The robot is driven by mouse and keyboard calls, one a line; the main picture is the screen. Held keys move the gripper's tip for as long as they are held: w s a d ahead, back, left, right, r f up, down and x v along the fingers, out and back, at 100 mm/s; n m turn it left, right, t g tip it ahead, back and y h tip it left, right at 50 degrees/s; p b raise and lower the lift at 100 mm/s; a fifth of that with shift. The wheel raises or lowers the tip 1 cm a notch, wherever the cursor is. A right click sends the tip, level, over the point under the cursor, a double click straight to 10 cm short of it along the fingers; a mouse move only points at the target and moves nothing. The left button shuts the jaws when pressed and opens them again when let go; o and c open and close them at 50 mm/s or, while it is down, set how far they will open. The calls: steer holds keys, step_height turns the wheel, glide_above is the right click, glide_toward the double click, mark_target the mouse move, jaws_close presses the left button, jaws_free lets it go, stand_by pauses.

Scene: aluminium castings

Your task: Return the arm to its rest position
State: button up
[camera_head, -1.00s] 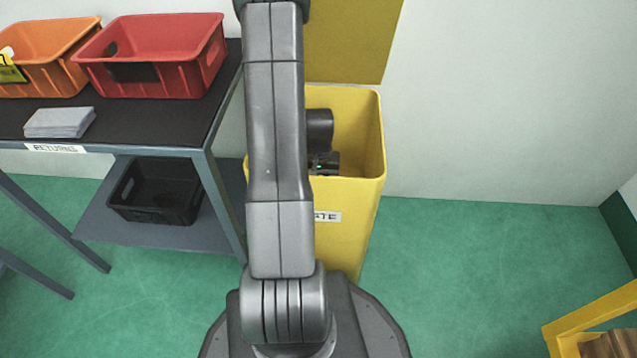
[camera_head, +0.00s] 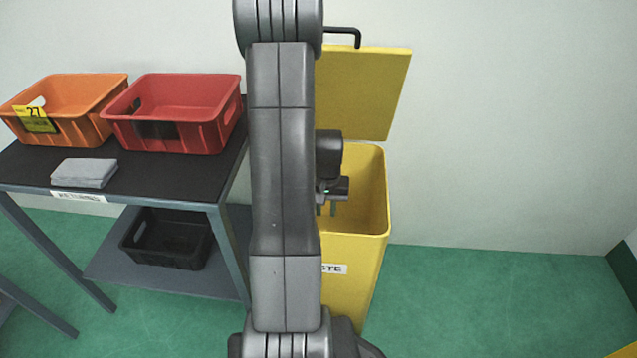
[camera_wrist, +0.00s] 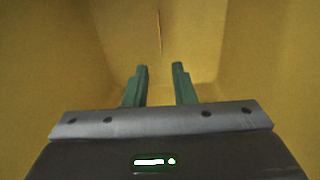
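My gripper (camera_wrist: 160,75) shows in the wrist view with its two green fingers apart and nothing between them. Behind the fingers are the yellow inner walls of a bin. In the head view my gripper (camera_head: 327,208) is at the mouth of the yellow bin (camera_head: 350,285), pointing down, partly hidden behind my own arm. The bin's lid (camera_head: 370,95) stands open against the wall. The bin's floor is hidden in the head view; in the wrist view I see no separate object in it.
At left a dark-topped table (camera_head: 215,172) carries an orange crate (camera_head: 85,125), a red crate (camera_head: 190,137) and a grey folded cloth (camera_head: 84,172). A black crate (camera_head: 165,240) sits on its lower shelf. Green floor (camera_head: 480,300) right of the bin is clear.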

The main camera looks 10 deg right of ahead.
step_height(320, 180, down, 13)
steer(key=b, duration=0.6)
steer(key=shift+f, duration=0.15)
steer(key=shift+r+p, duration=0.45)
steer(key=shift+f, duration=0.1)
